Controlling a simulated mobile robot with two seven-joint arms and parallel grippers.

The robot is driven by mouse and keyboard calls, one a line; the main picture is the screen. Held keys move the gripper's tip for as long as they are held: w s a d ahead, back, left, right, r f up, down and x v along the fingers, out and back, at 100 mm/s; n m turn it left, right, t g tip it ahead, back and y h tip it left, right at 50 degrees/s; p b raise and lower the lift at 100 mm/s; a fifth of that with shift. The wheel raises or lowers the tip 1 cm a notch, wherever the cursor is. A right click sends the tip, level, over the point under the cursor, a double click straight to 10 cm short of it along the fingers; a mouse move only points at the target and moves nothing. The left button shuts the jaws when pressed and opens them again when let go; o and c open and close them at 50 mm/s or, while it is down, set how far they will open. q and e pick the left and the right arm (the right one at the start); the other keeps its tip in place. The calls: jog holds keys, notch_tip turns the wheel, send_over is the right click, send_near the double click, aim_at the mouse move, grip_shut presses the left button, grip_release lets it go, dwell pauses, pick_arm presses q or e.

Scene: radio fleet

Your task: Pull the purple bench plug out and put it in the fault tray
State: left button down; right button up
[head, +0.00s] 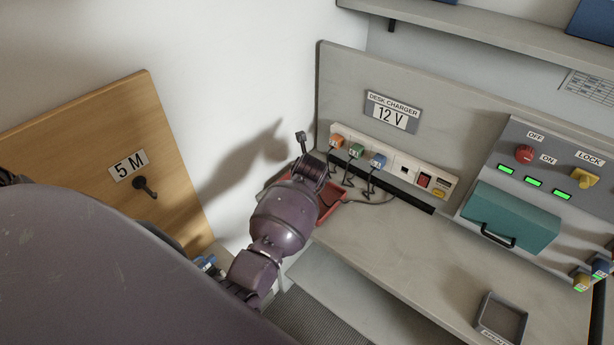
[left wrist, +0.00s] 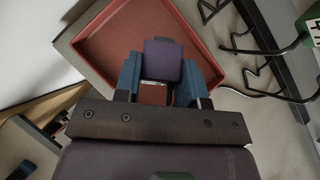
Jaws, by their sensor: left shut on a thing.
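My left gripper (left wrist: 158,88) is shut on the purple plug (left wrist: 163,59), which sits between its two blue fingers in the left wrist view. The plug is held over the red tray (left wrist: 91,52), and I cannot tell whether it touches the tray floor. In the head view my left arm reaches to the left end of the bench. My left gripper (head: 308,172) hides much of the red tray (head: 331,207) there, and the plug cannot be made out. My right gripper is not in view.
The charger strip (head: 393,166) at the bench back holds an orange plug (head: 336,141), a green plug (head: 356,151) and a blue plug (head: 377,160), with an empty socket (head: 404,171) beside them. Black cables hang near the red tray. A grey tray (head: 501,318) lies front right.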

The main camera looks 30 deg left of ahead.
pick_arm(q)
jog(key=shift+f+b, duration=1.4)
jog(key=shift+f, duration=0.5)
jog(key=shift+f+b, duration=0.95)
jog(key=shift+f, duration=0.65)
jog(key=c, duration=0.6)
grip_release()
jog(key=shift+c, duration=0.2)
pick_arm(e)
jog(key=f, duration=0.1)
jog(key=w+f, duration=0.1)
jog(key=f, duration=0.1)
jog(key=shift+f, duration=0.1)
pick_arm(q)
jog(key=shift+r, duration=0.1)
